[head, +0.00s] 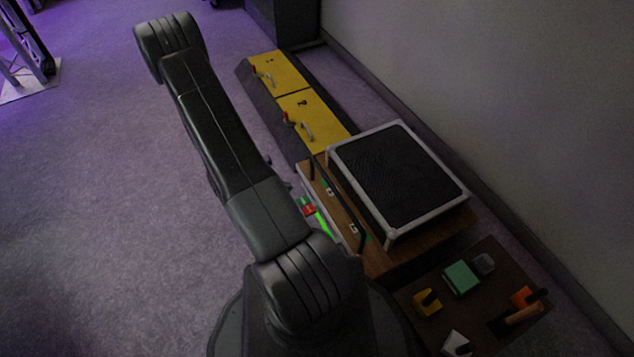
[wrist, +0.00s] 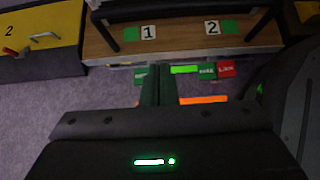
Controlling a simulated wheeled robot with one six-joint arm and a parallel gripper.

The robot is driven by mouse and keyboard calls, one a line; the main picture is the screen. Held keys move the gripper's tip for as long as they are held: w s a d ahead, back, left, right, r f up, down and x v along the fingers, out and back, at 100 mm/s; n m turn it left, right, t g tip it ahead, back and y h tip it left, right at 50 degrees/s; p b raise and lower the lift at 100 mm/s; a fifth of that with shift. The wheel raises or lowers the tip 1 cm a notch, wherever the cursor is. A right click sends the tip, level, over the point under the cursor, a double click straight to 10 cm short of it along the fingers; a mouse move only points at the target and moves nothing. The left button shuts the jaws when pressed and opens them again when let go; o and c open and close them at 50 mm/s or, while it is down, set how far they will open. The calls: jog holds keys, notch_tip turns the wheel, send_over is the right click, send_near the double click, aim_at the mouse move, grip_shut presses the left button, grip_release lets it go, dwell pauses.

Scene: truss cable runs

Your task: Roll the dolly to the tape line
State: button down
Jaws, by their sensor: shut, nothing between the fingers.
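A wooden platform (head: 467,232), which looks like the dolly, carries a large box with a black top and pale frame (head: 400,172). A black bar handle (wrist: 180,12) runs along its near edge on two posts, beside labels 1 and 2; the bar also shows in the head view (head: 344,215). A green tape strip (wrist: 184,69) and an orange strip (wrist: 204,100) lie in front of that edge; I cannot tell which is the tape line. My gripper (wrist: 158,70) is shut and empty, apart from the handle, its fingers pointing towards the wooden edge. In the head view my arm hides it.
Green and red tags (wrist: 216,70) sit by the green strip. Yellow-lidded cases (head: 313,118) with handles stand beyond the platform. A dark tray (head: 470,318) with small blocks and tools is at the lower right. A wall (head: 480,90) bounds the right; purple-grey floor (head: 100,200) is open at left.

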jog(key=w+d+f+b, duration=0.4)
jog(key=d+f, duration=0.1)
jog(key=d, duration=0.5)
jog(key=shift+w+d+f, duration=0.2)
jog(key=shift+d+f, duration=0.1)
jog(key=shift+f, duration=0.05)
jog(key=shift+w+d+b, duration=0.3)
jog(key=shift+d+b, duration=0.5)
